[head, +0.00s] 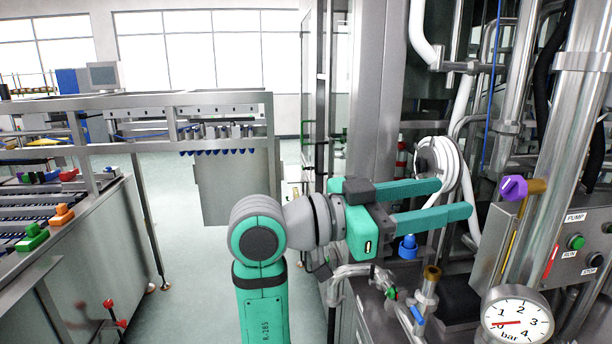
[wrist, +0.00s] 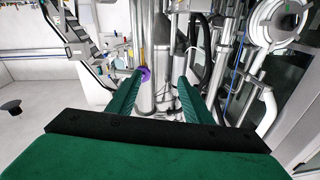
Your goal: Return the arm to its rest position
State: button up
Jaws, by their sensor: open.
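My arm is teal and grey and rises from the lower middle of the head view. My gripper (head: 455,201) points to the right, its two long teal fingers apart with nothing between them. In the wrist view my gripper (wrist: 158,88) also shows two green fingers spread wide and empty. Pipes and machine parts lie beyond the fingertips. A purple knob (wrist: 145,74) shows beside the left finger in that view.
A steel machine with pipes fills the right, with a purple handle (head: 513,188), a pressure gauge (head: 517,318) and a pump panel (head: 577,240). A blue cap (head: 408,247) is below the fingers. A conveyor frame (head: 95,215) stands left. Open floor (head: 190,275) lies between.

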jog(key=w+a+f+n+t, duration=0.2)
jog(key=w+f+n+t, duration=0.45)
jog(key=f, duration=0.45)
jog(key=a+f+n+t+y, duration=0.3)
jog(key=f+n, duration=0.1)
jog(key=f, duration=0.6)
jog(key=a+f+n+t+y, duration=0.2)
jog(key=a+f+n+y, duration=0.15)
jog(key=f, duration=0.65)
jog(key=a+f+n+t+y, duration=0.3)
jog(key=f+n+y, duration=0.15)
jog(key=f, duration=0.65)
jog(key=s+a+f+n+y, duration=0.1)
jog(key=s+a+f+y, duration=0.2)
jog(key=s+f, duration=0.5)
jog(key=s+a+f+n+y, duration=0.1)
jog(key=s+a+f+y, duration=0.25)
jog(key=s+f, duration=0.45)
jog(key=s+a+r+m+g, duration=0.1)
jog(key=s, duration=1)
jog(key=s+a+r+m+y, duration=0.1)
jog(key=s, duration=1)
jog(key=shift+a+r+m+g, duration=0.2)
jog(key=shift+a+m+g, duration=0.15)
